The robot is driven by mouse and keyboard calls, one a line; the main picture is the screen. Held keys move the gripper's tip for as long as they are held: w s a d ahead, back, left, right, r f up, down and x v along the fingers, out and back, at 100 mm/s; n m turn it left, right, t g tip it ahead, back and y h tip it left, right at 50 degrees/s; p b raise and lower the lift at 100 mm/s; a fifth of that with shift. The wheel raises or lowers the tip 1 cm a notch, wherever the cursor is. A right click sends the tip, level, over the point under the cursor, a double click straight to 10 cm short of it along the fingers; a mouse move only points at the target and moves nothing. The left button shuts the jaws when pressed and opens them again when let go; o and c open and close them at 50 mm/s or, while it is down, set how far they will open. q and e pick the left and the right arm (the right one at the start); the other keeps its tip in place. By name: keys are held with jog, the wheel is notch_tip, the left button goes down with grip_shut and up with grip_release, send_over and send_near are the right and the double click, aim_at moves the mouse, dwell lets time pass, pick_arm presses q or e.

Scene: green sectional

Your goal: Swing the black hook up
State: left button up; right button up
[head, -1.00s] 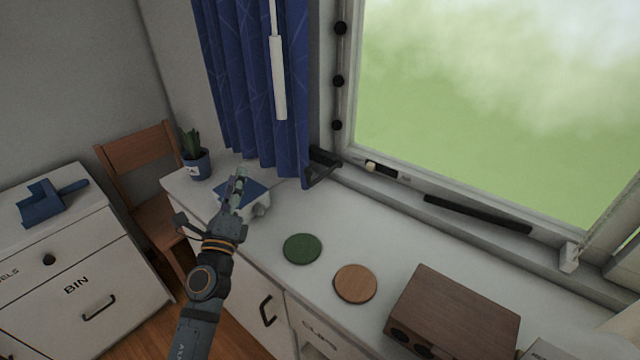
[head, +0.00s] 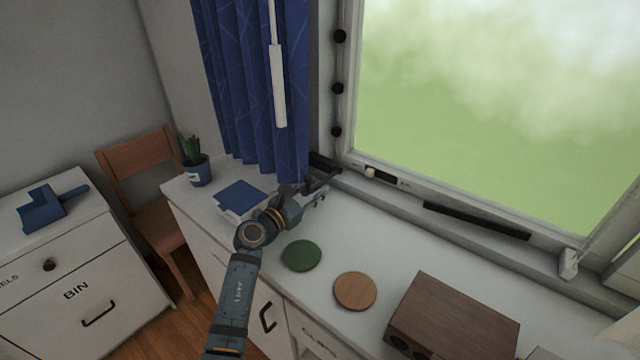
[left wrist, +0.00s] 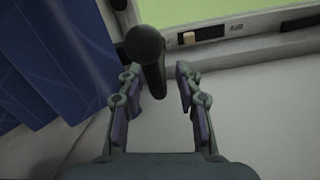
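The black hook (head: 322,162) sits at the lower left corner of the window, beside the blue curtain, partly hidden by my left gripper (head: 312,194). In the left wrist view a black bar with a rounded end (left wrist: 147,48), which looks like the hook's arm, lies between the fingertips of my left gripper (left wrist: 156,74). The fingers are open on either side of it, with a gap visible on the right. I cannot tell whether the left finger touches it. My right gripper is not in view.
The blue curtain (head: 260,90) hangs close left of the hook. A blue-topped white box (head: 240,196) is by my left forearm. A green disc (head: 301,256), a wooden disc (head: 355,291) and a brown box (head: 455,320) stand on the white counter (head: 400,238).

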pick_arm(q)
jog(key=shift+x, duration=1.25)
jog(key=shift+c, duration=0.2)
grip_shut()
